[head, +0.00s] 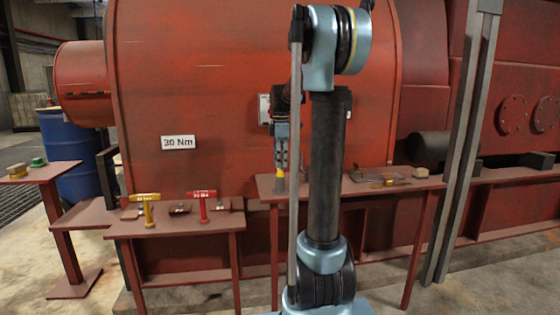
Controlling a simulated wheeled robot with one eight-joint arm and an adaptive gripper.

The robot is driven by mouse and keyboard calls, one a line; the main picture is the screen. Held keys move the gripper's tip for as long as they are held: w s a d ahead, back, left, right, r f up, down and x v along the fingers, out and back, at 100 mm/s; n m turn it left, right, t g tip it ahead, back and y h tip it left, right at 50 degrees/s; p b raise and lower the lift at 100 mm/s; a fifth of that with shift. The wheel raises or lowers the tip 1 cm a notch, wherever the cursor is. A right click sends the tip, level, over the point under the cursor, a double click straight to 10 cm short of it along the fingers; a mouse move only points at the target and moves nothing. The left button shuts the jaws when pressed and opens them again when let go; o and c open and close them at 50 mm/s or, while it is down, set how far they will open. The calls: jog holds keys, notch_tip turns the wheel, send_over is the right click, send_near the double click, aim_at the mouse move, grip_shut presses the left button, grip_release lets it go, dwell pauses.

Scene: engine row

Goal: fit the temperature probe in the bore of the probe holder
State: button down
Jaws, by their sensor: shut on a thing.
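My gripper (280,172) points down over the left end of the middle bench, partly beside my own arm. It is shut on a small yellow piece (280,184), which looks like the temperature probe. The piece is at about bench-top height, and I cannot tell whether its lower end touches anything. A small brass-coloured block (388,182) lies on the same bench to the right and may be the probe holder; no bore can be made out at this size.
The middle bench (425,184) also carries a clear tray (362,176) and a small tan-topped block (421,172). The left bench (170,224) holds a yellow T-handled tool (148,208) and a red one (203,205). A grey post (465,150) stands right. The red engine (220,90) fills the back.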

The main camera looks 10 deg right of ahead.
jog(key=shift+f, duration=0.15)
jog(key=c, duration=1.2)
grip_release()
jog(key=shift+c, duration=0.2)
notch_tip(320, 180, up, 12)
jog(key=shift+f, duration=0.1)
